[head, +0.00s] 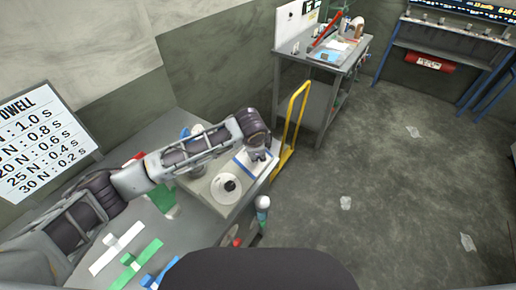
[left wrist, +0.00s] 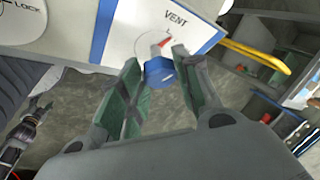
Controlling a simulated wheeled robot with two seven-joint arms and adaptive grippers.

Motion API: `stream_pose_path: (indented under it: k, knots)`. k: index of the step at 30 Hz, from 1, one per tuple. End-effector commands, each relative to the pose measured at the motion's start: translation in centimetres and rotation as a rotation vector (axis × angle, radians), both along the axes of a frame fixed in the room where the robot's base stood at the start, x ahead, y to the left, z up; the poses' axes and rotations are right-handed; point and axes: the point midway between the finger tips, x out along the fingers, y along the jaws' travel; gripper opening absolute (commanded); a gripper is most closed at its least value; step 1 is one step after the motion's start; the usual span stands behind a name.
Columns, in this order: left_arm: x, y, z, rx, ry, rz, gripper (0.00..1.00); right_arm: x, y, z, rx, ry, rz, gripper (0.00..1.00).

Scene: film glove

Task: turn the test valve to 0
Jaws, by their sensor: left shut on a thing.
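The blue valve knob (left wrist: 159,71) sits at the lower edge of a white plate (left wrist: 130,38) marked VENT with a blue border in the left wrist view. Beside the knob are part of a white dial and a red pointer mark (left wrist: 165,42). My left gripper (left wrist: 158,75) is shut on the blue knob, one green-padded finger on each side. In the head view my left gripper (head: 258,153) is over the blue-edged plate (head: 242,167) at the far end of the grey box, and the knob is hidden there. My right gripper is not in view.
A white round disc with a black centre (head: 226,188) lies on the grey box. A yellow rail (head: 293,120) stands close behind my left gripper. A DWELL sign (head: 38,140) is at left. A grey cart (head: 320,75) stands behind; the floor at right is mostly open.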

Motion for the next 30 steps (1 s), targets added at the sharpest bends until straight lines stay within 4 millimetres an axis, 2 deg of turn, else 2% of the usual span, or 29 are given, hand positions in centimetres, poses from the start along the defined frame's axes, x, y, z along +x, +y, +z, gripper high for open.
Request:
stream_pose_path:
  k: [3,15,30]
  knots:
    - [-0.3,-0.1,0.1,-0.023,-0.03,0.07,0.09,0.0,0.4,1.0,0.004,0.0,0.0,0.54]
    - [-0.3,-0.1,0.0,-0.082,-0.118,0.25,0.09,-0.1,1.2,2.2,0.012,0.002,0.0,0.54]
    - [-0.3,-0.1,-0.1,-0.093,-0.138,0.291,0.09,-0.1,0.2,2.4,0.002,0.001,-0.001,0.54]
